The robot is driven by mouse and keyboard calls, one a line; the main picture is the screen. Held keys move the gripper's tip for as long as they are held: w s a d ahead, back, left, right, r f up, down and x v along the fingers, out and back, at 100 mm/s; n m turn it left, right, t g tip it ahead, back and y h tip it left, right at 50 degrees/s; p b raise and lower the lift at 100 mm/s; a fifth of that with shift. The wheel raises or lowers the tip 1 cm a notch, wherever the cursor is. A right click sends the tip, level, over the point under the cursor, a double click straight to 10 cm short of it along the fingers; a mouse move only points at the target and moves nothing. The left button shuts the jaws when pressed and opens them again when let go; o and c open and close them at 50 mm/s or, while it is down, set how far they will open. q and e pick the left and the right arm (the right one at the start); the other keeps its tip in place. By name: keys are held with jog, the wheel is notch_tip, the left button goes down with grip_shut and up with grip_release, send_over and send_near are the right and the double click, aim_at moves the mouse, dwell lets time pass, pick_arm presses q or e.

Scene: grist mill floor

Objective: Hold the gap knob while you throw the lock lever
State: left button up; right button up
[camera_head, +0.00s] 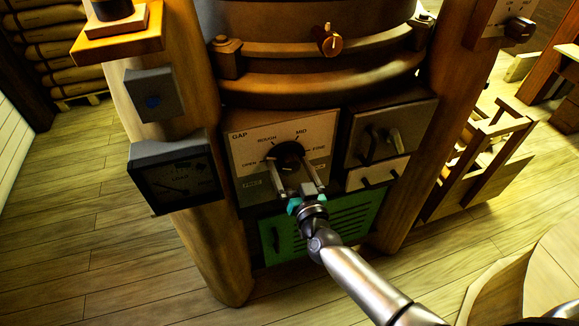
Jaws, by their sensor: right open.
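The gap knob (289,152) is a dark round knob on the pale GAP panel (245,150) of the mill, with OPEN, ROUGH, MID and FINE marked around it. My right gripper (294,168) is open, its two fingers pointing up at the knob and overlapping its lower part. I cannot tell whether they touch it. A small FREE label sits at the panel's lower left. I cannot clearly make out the lock lever; the gripper covers part of the lower panel. My left gripper is not in view.
A grey box with dark handles (391,132) is right of the panel. A green louvred door (346,219) is below. A dial gauge (176,184) hangs on the left wooden post. A wooden rack (484,162) stands at right. Floorboards are clear at left.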

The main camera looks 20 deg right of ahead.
jog(key=shift+w, duration=0.4)
jog(key=c, duration=1.4)
jog(key=shift+o, duration=0.2)
jog(key=shift+m, duration=0.3)
jog(key=m, duration=0.3)
jog(key=shift+m+b, duration=0.45)
jog(key=shift+m, duration=1.25)
